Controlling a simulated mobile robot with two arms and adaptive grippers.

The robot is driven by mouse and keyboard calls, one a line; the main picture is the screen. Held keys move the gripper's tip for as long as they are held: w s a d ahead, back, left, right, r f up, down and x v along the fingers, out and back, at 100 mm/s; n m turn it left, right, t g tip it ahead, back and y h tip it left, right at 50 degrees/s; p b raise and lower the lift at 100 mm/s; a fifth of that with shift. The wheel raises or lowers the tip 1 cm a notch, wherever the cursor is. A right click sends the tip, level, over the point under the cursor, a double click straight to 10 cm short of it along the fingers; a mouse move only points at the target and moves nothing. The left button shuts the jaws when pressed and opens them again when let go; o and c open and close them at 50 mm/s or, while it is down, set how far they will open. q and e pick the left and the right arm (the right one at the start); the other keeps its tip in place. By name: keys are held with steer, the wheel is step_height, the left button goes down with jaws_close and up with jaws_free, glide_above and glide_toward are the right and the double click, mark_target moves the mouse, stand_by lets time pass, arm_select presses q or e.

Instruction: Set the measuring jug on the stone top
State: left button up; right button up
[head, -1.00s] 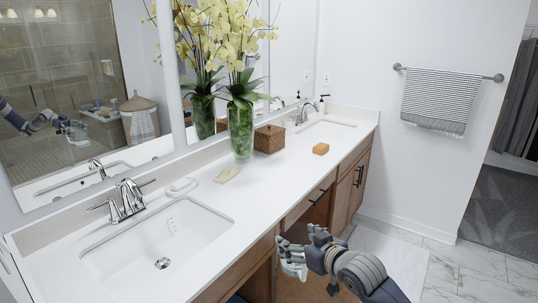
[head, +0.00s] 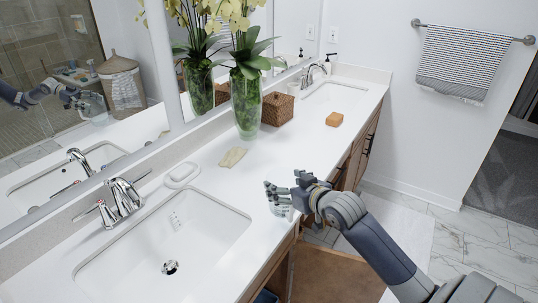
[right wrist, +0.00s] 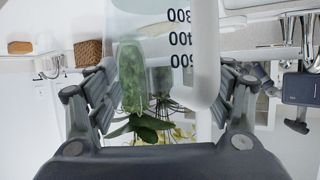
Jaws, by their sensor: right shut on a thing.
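The measuring jug is clear with dark printed numbers. In the right wrist view the jug (right wrist: 203,50) stands between my finger pads, with the vase showing through it. My right gripper (head: 284,196) is shut on it. In the head view the jug is hard to make out against the white. The stone top (head: 262,168) is the long white counter with two basins. The gripper appears over its front edge, right of the near basin; I cannot tell the height gap. My left gripper is not in view.
The near basin (head: 170,245) and tap (head: 122,200) are at left. A soap dish (head: 182,173), a pale bar (head: 232,157), a glass vase of orchids (head: 245,108), a wicker basket (head: 278,108) and an orange block (head: 334,119) stand on the counter. Its middle is clear.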

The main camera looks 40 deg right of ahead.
steer(key=r+p+x, duration=0.1)
steer(key=p+x, duration=0.2)
steer(key=x, duration=1.2)
steer(key=shift+w+d+p, duration=0.15)
steer(key=shift+d+p, duration=0.25)
steer(key=shift+f, duration=0.1)
steer(key=o, duration=1.6)
steer(key=shift+c, duration=0.2)
